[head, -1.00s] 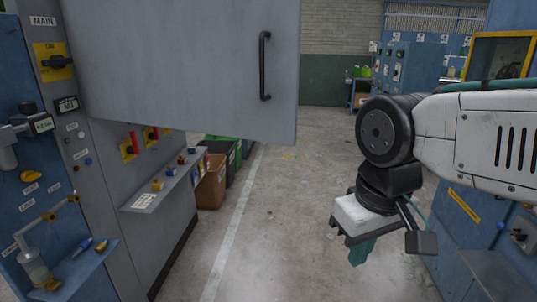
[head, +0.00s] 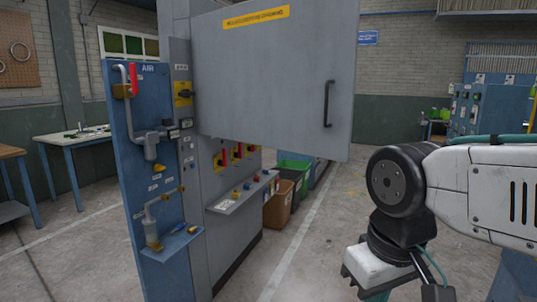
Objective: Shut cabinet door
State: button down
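The grey cabinet (head: 200,215) stands left of centre. Its grey door (head: 270,75) stands open, swung out to the right, with a yellow label (head: 256,18) at the top and a black vertical handle (head: 328,103) near its right edge. My arm comes in from the right edge, and my gripper (head: 376,292) hangs down at the lower right, below and right of the door and apart from it. The fingers are mostly cut off by the bottom edge, so I cannot see whether they are open or shut.
A blue AIR panel (head: 150,110) with pipes stands left of the cabinet. A small shelf (head: 240,193) juts out below the door. Brown (head: 280,204) and green (head: 293,166) bins stand behind it. The floor (head: 325,250) between cabinet and arm is clear.

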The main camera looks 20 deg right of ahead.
aim_at(280, 75)
jog(key=u, duration=0.2)
jog(key=i, duration=1)
